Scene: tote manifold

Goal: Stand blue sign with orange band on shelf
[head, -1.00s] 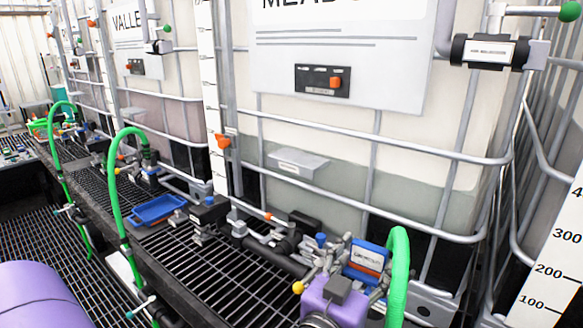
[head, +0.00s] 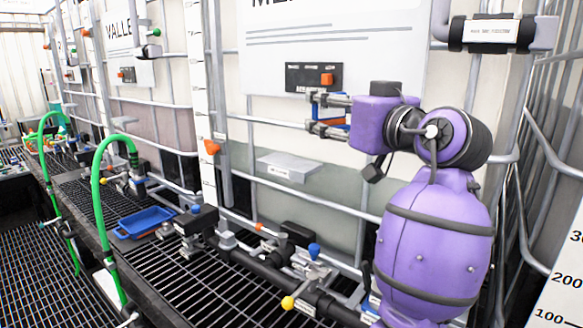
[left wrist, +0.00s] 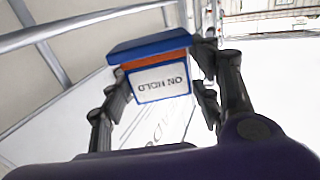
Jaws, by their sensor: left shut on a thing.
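The blue sign with an orange band (left wrist: 158,68) is in my left gripper, its white face reading "ON HOLD" upside down in the left wrist view. My left gripper (head: 313,113) is shut on it, with a finger at each side. In the head view the fingers hide most of the sign, and only bits of blue and orange show. The gripper is in the air in front of the big tank, above and a little right of a small grey shelf (head: 291,166). The shelf's top looks bare, with a white label on its front. My right gripper is not in view.
Behind the gripper is a tank placard (head: 345,45) with a black panel and orange switch (head: 327,79). Cage bars (head: 300,198) run across the tank. Below are valves (head: 305,262) and pipes, a blue tray (head: 145,222) and a green hose (head: 96,190).

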